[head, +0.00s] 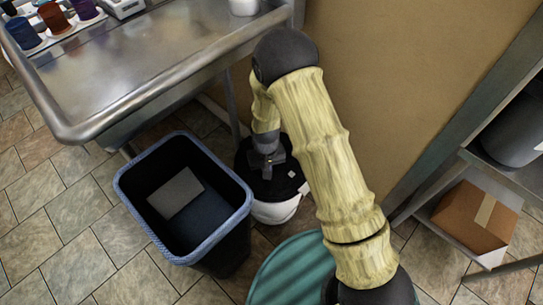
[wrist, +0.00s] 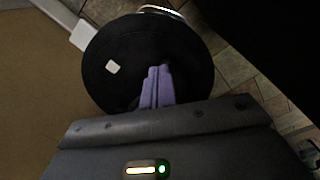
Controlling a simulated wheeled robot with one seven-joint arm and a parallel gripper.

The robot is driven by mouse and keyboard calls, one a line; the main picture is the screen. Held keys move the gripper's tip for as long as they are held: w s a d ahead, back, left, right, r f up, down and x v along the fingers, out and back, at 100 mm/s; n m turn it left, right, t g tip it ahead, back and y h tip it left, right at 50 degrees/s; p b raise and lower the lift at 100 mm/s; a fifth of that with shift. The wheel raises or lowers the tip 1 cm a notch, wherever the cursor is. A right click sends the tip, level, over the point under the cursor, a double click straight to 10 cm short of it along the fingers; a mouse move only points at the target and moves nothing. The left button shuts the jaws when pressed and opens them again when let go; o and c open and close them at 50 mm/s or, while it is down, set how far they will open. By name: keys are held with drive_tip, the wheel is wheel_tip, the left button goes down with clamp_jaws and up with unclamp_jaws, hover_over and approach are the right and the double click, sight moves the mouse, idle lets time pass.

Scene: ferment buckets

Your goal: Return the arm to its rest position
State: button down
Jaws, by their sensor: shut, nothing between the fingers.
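My arm bends up and over in the head view, with its end reaching down above a white bucket (head: 275,212) with a black lid. My gripper (head: 267,174) is over the lid (head: 284,189). In the wrist view my gripper's purple fingers (wrist: 158,72) are together with nothing between them, pointing at the lid (wrist: 140,40). I cannot tell whether the fingertips touch the lid. A small white square (wrist: 113,67) lies on the lid. My gripper and forearm hide part of the bucket.
A dark bin with a blue rim (head: 135,200) stands left of the bucket, a grey sheet (head: 176,193) inside. A teal round thing (head: 290,270) is below my arm. A shelf with a cardboard box (head: 470,220) is at right. Tiled floor is free at left.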

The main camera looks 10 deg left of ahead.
drive_tip(key=shift+r, duration=0.4)
drive_tip(key=d+r+m+t, duration=0.1)
drive_tip(key=d+r+m, duration=0.1)
drive_tip(key=d+r, duration=1.1)
drive_tip(key=s+d+r+m+t, duration=0.2)
drive_tip(key=s+d+r, duration=0.7)
drive_tip(key=r, duration=0.3)
wheel_tip(320, 180, up, 31)
drive_tip(key=p, duration=3)
drive_tip(key=shift+s+p, duration=0.3)
drive_tip(key=shift+p, duration=0.05)
drive_tip(key=shift+a+f, duration=0.1)
